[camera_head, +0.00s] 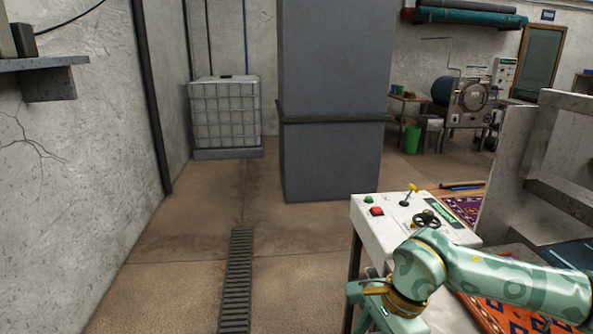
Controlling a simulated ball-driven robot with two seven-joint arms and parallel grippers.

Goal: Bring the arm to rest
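My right arm (510,284), pale green with darker patterns, reaches in from the right edge. It bends at a rounded joint (418,262) and goes down past a yellow band to the bottom edge. Its lower end is cut off there, and no fingers can be made out. The arm is in front of a white control panel (375,226) and hides part of it; I cannot tell whether they touch. The panel bears a red button (376,211), a yellow-topped lever (411,190) and a black handwheel (427,219). My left arm and gripper do not show.
Patterned rugs (466,208) lie at the right beside a grey metal frame (520,165). A grey pillar (334,160) stands mid-view, with a caged white tank (225,112) behind it on the left. The floor around the drain grate (237,280) is clear.

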